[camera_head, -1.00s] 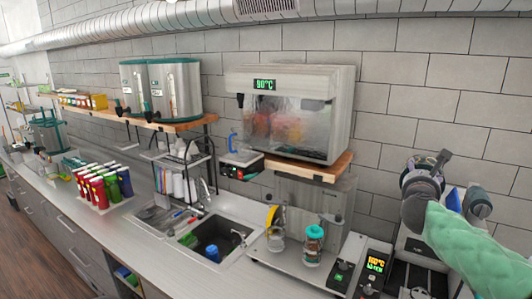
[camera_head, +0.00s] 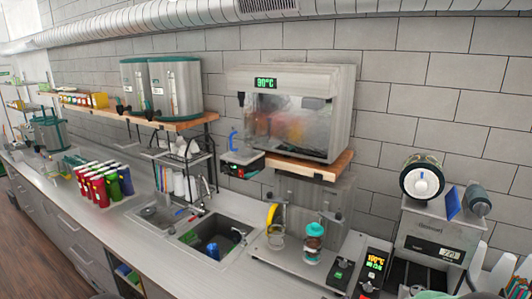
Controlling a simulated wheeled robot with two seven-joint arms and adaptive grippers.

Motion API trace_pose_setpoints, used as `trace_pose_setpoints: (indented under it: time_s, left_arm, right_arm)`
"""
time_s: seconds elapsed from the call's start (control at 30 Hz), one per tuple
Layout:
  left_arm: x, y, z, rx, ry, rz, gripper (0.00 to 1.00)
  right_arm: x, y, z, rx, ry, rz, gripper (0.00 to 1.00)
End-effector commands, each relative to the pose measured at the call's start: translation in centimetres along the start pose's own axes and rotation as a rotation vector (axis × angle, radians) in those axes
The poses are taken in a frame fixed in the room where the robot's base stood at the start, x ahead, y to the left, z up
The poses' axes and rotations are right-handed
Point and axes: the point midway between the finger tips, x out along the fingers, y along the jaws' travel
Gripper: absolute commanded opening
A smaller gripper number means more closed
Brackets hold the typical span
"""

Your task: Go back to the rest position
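Neither of my grippers shows in the head view. A dark cylinder (camera_head: 478,202) and a blue flat piece (camera_head: 453,203) are beside the drum. I cannot tell how either gripper's fingers stand.
The long counter (camera_head: 130,225) carries red, green and blue bottles (camera_head: 103,187) and a sink (camera_head: 213,242). A 90°C dispenser (camera_head: 345,105) stands on a wooden shelf. A glass jar with a teal lid (camera_head: 313,243) stands at the right. White cups (camera_head: 500,272) are at the lower right.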

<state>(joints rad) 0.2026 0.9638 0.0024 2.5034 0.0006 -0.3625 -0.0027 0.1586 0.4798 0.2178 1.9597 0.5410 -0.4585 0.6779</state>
Motion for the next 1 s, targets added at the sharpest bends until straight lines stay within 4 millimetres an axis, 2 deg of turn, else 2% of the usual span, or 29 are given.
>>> trace_pose_setpoints:
  time_s: [0.03,0.23,0.4,0.5,0.7,0.83,0.9,1.0]
  left_arm:
    - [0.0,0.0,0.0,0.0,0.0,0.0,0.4]
    - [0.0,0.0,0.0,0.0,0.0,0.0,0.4]
    - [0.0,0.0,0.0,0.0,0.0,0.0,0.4]
    - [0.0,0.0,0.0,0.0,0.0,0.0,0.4]
    - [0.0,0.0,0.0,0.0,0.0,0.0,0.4]
    - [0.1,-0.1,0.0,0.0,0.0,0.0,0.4]
    - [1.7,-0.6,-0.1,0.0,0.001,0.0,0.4]
    - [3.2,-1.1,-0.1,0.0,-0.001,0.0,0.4]
  right_arm:
    - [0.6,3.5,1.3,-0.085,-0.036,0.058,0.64]
    - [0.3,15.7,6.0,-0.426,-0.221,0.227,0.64]
    - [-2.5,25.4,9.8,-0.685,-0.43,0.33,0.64]
    - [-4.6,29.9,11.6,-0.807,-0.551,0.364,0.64]
    - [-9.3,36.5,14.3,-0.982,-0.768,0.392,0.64]
    - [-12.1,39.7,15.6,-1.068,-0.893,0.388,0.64]
    - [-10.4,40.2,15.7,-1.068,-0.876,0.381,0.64]
    - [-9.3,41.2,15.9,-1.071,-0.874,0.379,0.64]
